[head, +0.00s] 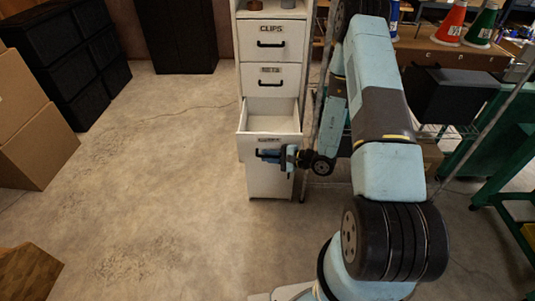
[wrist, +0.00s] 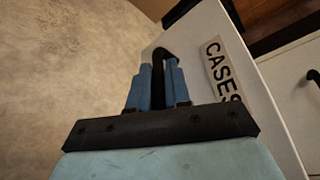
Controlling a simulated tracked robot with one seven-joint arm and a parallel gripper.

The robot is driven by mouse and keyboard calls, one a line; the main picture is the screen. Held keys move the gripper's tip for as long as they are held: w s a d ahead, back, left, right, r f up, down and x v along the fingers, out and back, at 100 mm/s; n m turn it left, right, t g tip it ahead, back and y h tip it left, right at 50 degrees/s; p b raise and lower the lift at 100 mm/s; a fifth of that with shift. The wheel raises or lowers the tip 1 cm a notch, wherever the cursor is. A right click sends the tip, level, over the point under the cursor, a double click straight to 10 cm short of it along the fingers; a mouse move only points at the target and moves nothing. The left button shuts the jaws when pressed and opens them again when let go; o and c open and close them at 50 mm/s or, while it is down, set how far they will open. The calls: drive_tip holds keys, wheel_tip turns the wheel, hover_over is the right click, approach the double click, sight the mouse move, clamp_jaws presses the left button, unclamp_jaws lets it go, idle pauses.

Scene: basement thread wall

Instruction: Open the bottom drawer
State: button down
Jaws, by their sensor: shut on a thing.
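A white cabinet (head: 270,87) with labelled drawers stands in the middle of the head view. Its lowest labelled drawer (head: 270,117) is pulled out, and its inside shows from above. The drawer front (wrist: 215,30) reads CASES in the wrist view. My gripper (head: 266,154) is at this front, with its blue fingers (wrist: 158,80) on either side of the dark bar handle (wrist: 160,55). It is shut on the handle. Part of the handle is hidden by the fingers.
The CLIPS drawer (head: 271,41) and the drawer below it (head: 270,80) are shut. Cardboard boxes (head: 35,135) and black crates (head: 75,55) stand at left. Green frames (head: 490,165) and a workbench (head: 450,55) are at right. The floor (head: 160,170) left of the cabinet is clear.

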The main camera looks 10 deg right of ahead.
drive_tip(key=shift+s+a+f, duration=0.15)
drive_tip(key=shift+a, duration=0.05)
drive_tip(key=c, duration=1.4)
unclamp_jaws()
drive_tip(key=shift+c, duration=0.2)
drive_tip(key=v, duration=1.3)
drive_tip(key=shift+d, duration=0.4)
